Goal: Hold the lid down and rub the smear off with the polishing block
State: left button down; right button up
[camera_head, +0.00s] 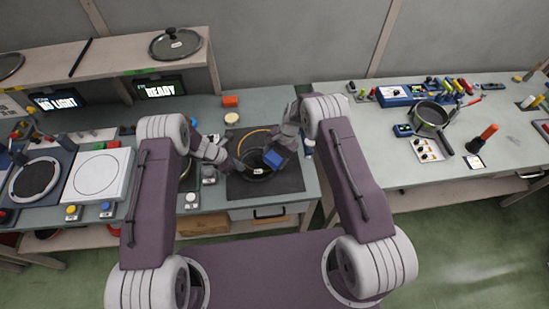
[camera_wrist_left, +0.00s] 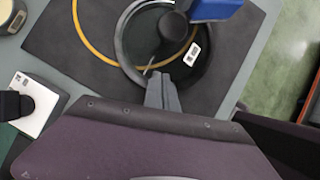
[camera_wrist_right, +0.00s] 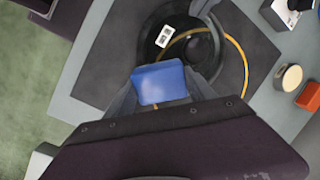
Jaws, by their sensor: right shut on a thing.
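The dark round lid (camera_head: 257,176) lies on a dark mat, with a white label and a black knob (camera_wrist_left: 173,27). It also shows in the right wrist view (camera_wrist_right: 152,45). My left gripper (camera_wrist_left: 160,80) has its fingers together, with their tips over the lid's rim; I cannot tell whether they touch it. My right gripper (camera_wrist_right: 160,95) is shut on the blue polishing block (camera_wrist_right: 160,83) and holds it over the lid's edge, beside the knob. The block also shows in the head view (camera_head: 272,157).
The dark mat (camera_head: 285,180) carries a yellow ring line around the lid. An orange block (camera_head: 230,101) and a round cream-topped item (camera_head: 231,118) stand behind it. A white scale-like plate (camera_head: 98,177) is at the left. A pan (camera_head: 430,117) stands on the right table.

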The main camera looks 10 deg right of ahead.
jog(key=shift+x, duration=1.2)
jog(key=shift+w+d+r, duration=0.1)
jog(key=shift+w+r, duration=0.05)
jog(key=shift+w, duration=1.9)
jog(key=shift+s, duration=2.1)
jog(key=shift+v, duration=2.95)
